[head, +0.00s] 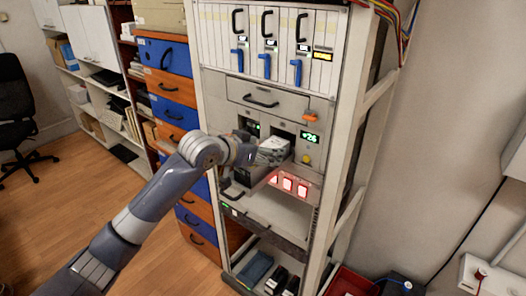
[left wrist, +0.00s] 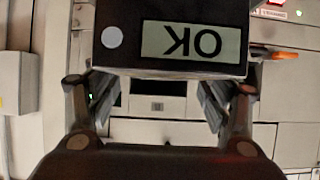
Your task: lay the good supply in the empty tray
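A supply box (head: 274,150) with a pale grey top is at the end of my left arm, in front of the dark bay marked #26. In the left wrist view the supply (left wrist: 172,40) is close, with a dark face and a panel reading OK upside down. My left gripper (left wrist: 160,95) has its fingers on both sides of it, seemingly holding it; the fingertips are hidden behind the face. A blue tray (head: 257,267) sits on the rack's bottom shelf, with no contents seen. My right gripper is not in view.
The rack (head: 209,110) has blue-handled modules above and red-lit panels (head: 288,184) below the bay. Black units (head: 277,280) stand beside the blue tray. A red bin (head: 350,282) is at bottom right. Blue and orange drawers (head: 165,57) stand left; the floor there is open.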

